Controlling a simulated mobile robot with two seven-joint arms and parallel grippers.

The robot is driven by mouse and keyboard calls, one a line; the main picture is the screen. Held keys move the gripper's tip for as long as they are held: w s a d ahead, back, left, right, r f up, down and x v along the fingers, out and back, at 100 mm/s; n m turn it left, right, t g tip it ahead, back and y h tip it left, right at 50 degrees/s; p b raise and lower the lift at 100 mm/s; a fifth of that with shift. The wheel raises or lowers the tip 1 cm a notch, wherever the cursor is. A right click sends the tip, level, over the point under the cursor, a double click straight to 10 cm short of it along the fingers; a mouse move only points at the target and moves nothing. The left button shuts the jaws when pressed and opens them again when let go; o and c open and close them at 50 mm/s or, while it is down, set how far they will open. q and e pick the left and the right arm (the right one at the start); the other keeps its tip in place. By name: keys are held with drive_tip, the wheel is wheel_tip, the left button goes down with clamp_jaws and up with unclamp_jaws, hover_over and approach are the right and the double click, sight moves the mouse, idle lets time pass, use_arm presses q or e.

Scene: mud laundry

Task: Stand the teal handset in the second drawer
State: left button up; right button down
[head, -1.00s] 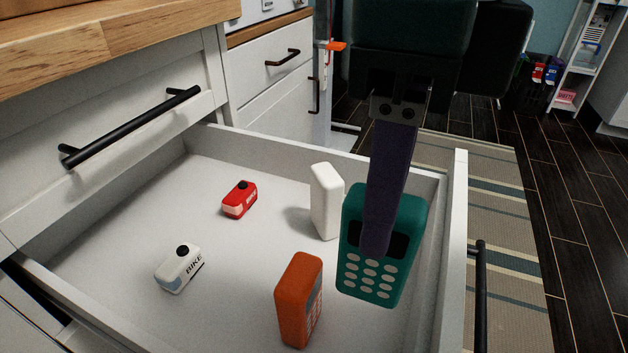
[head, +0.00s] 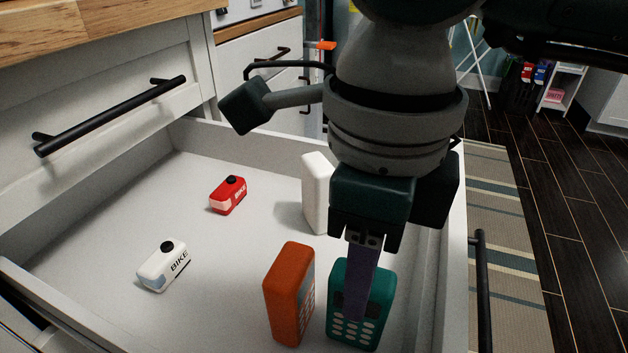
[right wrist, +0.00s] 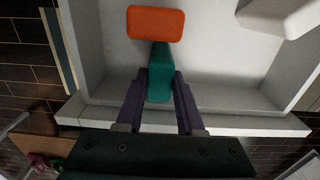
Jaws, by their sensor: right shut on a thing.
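The teal handset (head: 341,331) is between the fingers of my right gripper (head: 357,308), which is shut on it. It stands about upright inside the open drawer (head: 80,262), close to the right of the orange handset (head: 288,297). I cannot tell whether its bottom touches the drawer floor. In the right wrist view, the teal handset (right wrist: 160,82) sits between the two purple fingers of my right gripper (right wrist: 161,76), with the orange handset (right wrist: 156,23) just beyond. My left gripper is not in view.
A white upright block (head: 317,193) stands at the back, partly behind my arm. A red BIKE light (head: 228,196) and a white BIKE light (head: 164,268) lie on the drawer floor. A closed drawer with a black handle (head: 112,115) is above.

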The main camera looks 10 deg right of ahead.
drive_tip(key=c, duration=0.5)
unclamp_jaws()
drive_tip(key=shift+f, duration=0.1)
drive_tip(key=shift+r+p, duration=0.35)
drive_tip(key=shift+r, duration=0.05)
wheel_tip(320, 180, up, 12)
drive_tip(key=p, duration=0.2)
drive_tip(key=shift+f+p, duration=0.2)
drive_tip(key=shift+p, duration=0.2)
